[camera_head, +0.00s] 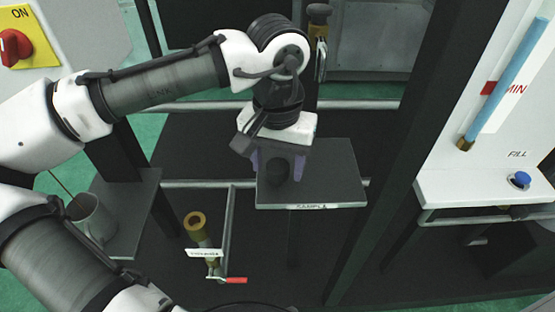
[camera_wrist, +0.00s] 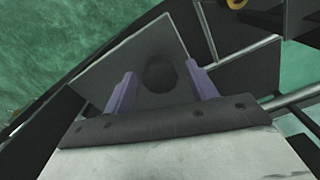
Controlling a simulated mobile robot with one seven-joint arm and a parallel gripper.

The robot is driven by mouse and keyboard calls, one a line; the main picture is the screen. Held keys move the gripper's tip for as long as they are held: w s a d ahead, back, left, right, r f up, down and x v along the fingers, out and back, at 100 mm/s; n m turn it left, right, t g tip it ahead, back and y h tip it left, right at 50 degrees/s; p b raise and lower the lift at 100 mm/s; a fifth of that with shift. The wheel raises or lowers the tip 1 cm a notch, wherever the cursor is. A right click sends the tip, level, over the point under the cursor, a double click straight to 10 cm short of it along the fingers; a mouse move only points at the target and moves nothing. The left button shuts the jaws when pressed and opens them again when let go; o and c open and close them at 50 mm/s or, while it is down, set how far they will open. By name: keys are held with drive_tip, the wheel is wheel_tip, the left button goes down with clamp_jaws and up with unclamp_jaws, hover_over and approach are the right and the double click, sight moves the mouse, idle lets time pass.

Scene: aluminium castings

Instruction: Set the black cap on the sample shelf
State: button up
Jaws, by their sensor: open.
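The black cap (camera_head: 281,172) sits on the grey sample shelf (camera_head: 330,182), whose front edge carries a "SAMPLE" label. In the wrist view the cap (camera_wrist: 160,73) is a dark round shape between and a little beyond my two purple fingers, on the bare shelf plate (camera_wrist: 110,60). My gripper (camera_head: 278,168) is above the shelf with its fingers open on either side of the cap. In the wrist view my gripper (camera_wrist: 163,88) shows a gap between each finger and the cap.
A metal mug (camera_head: 92,217) stands on a dark side plate at the left. A brass valve (camera_head: 197,228) with a red handle (camera_head: 236,280) is below the shelf. A white panel with a blue tube (camera_head: 508,80) and a blue button (camera_head: 520,179) is at the right.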

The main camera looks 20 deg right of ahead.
sight(278, 166)
wheel_tip(278, 166, up, 12)
drive_tip(key=shift+r, duration=0.2)
idle(0.4)
